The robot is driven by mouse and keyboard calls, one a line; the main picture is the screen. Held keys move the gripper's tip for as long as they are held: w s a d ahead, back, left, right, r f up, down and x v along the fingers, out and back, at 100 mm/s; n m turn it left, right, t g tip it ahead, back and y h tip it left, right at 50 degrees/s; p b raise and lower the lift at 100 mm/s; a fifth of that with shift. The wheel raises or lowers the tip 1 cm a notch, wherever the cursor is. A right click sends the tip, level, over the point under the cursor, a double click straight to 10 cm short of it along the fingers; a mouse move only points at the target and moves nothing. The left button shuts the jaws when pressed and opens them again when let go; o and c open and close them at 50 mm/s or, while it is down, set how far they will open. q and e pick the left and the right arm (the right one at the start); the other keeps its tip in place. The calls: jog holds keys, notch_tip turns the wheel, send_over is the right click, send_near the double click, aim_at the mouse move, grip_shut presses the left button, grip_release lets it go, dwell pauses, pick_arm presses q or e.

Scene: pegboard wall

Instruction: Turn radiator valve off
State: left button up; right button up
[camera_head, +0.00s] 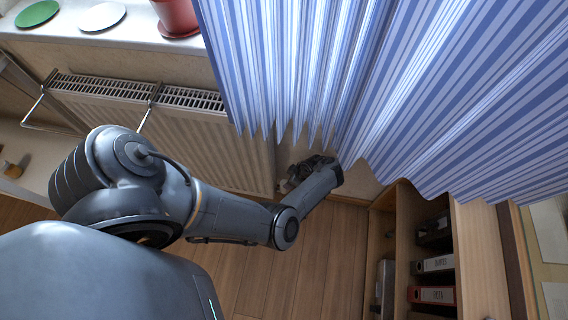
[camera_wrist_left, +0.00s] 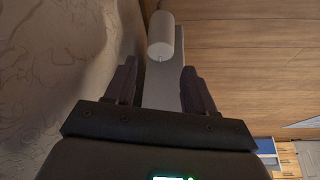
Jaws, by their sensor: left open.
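The radiator (camera_head: 165,130) is a cream ribbed panel under the window sill in the head view. In the left wrist view, a white cylindrical valve knob (camera_wrist_left: 161,32) stands just past the fingertips, roughly in line with the gap between them. My left gripper (camera_wrist_left: 160,78) is open, with its two dark fingers apart and nothing clamped. In the head view, the left gripper (camera_head: 303,170) is a dark shape by the radiator's lower right corner, partly hidden by my forearm. The knob cannot be made out in the head view. My right gripper is not in view.
A blue striped curtain (camera_head: 420,90) hangs close above my left gripper. A wooden shelf unit (camera_head: 480,250) with binders stands at the right. A red pot (camera_head: 176,15) is on the sill (camera_head: 140,37). The wooden floor (camera_head: 320,260) is clear. A patterned wall (camera_wrist_left: 50,60) is close beside the gripper.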

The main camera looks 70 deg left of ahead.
pick_arm(q)
jog(key=b+x, duration=0.6)
jog(key=x, duration=0.4)
jog(key=shift+w+f, duration=0.1)
jog(key=shift+f, duration=0.2)
